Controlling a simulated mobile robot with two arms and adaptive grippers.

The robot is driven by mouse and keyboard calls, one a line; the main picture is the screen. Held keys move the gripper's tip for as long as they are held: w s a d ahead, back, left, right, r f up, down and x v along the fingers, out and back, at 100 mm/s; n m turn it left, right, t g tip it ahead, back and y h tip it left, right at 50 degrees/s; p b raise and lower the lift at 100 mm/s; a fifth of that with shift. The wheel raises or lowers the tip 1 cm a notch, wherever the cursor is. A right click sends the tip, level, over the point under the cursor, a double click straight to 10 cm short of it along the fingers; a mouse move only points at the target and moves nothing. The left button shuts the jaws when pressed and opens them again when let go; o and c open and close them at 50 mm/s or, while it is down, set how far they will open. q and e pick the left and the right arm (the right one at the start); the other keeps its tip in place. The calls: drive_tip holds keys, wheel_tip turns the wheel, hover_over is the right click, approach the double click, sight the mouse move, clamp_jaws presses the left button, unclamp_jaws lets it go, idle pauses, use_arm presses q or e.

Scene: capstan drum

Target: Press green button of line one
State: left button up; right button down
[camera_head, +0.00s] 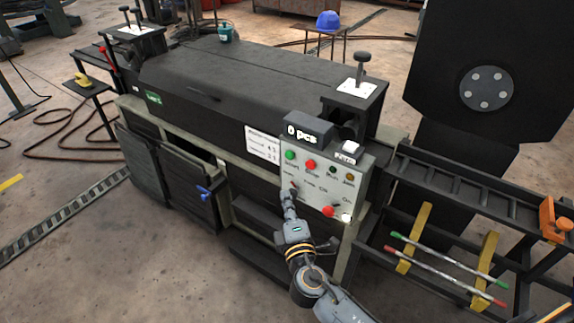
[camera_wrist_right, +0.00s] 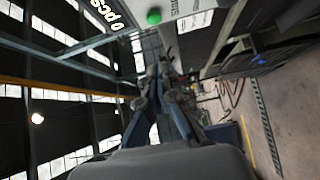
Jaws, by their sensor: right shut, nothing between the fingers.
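The green button (camera_head: 290,155) is at the upper left of the light grey control panel (camera_head: 320,178), with a red button (camera_head: 310,164) to its right. My right gripper (camera_head: 288,194) is shut and empty, with its tips below the green button near the panel's left edge. In the head view the tips look apart from the button; I cannot tell whether they touch the panel. In the right wrist view, the green button (camera_wrist_right: 154,16) shows at the top, beyond the gripper's tips (camera_wrist_right: 165,62). My left gripper is not in view.
A display reading "0 pcs" (camera_head: 307,130) sits above the panel on a large dark machine (camera_head: 215,85). A lower red button (camera_head: 328,211) is close to my right arm. A rack with coloured rods (camera_head: 445,265) stands at the right. Open floor lies at the front left.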

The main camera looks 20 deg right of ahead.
approach(285, 155)
drive_tip(key=w+a, duration=0.2)
drive_tip(key=w, duration=0.2)
drive_tip(key=w+d, duration=0.1)
drive_tip(key=d+p, duration=0.1)
drive_tip(key=shift+w+d, duration=0.35)
drive_tip(key=shift+w, duration=0.05)
